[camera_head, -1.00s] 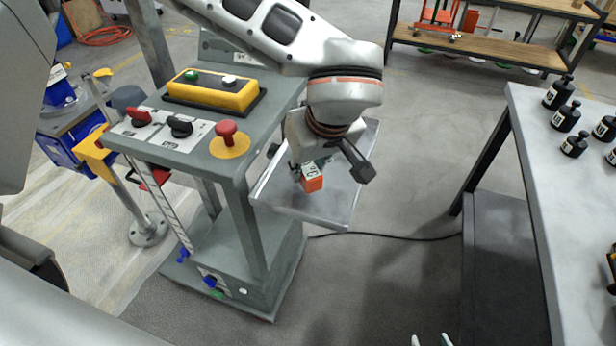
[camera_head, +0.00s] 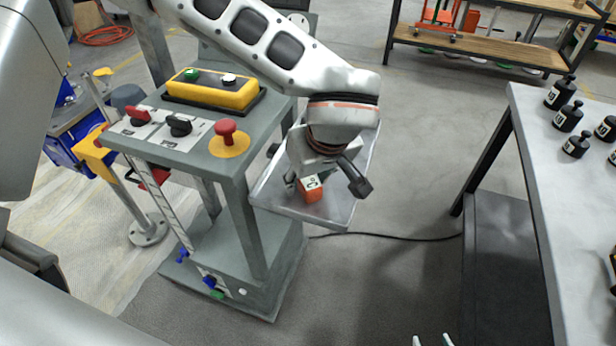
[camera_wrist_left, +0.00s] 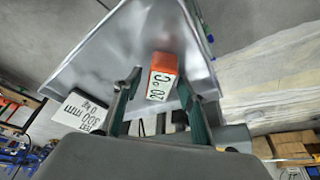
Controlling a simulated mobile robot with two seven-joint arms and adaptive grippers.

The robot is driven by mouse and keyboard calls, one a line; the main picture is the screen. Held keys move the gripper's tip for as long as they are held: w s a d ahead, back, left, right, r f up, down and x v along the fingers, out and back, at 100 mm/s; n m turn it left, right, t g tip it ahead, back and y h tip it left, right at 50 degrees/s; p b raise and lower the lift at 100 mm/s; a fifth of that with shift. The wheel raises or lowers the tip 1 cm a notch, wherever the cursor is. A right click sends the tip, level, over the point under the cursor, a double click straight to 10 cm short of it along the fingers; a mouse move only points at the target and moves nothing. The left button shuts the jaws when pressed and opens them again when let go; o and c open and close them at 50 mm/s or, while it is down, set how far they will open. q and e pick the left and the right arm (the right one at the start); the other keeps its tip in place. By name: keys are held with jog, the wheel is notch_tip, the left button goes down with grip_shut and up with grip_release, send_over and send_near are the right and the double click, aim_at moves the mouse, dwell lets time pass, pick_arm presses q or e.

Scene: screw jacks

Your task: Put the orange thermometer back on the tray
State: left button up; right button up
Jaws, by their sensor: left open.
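The orange thermometer (camera_head: 310,190), a small block with a white number face, is at the grey metal tray (camera_head: 335,212) on the side of the cart. My left gripper (camera_head: 330,185) is over the tray beside it, partly hidden by its own wrist. In the left wrist view the thermometer (camera_wrist_left: 162,78) shows in front of and between the two spread fingers of my left gripper (camera_wrist_left: 158,100), with the tray (camera_wrist_left: 105,60) behind it. I cannot tell whether it touches the tray. Two fingertips of my right gripper (camera_head: 432,341) show apart at the bottom edge.
The cart (camera_head: 205,155) carries knobs, a red button (camera_head: 226,132) and a yellow button box (camera_head: 212,90) close to my left arm. Floor between is clear apart from a black cable (camera_head: 400,238).

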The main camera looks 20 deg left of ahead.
pick_arm(q)
jog(key=shift+d+r, duration=0.15)
jog(key=shift+r, duration=0.45)
jog(key=p+v, duration=0.1)
jog(key=v, duration=1)
jog(key=shift+s+r, duration=0.1)
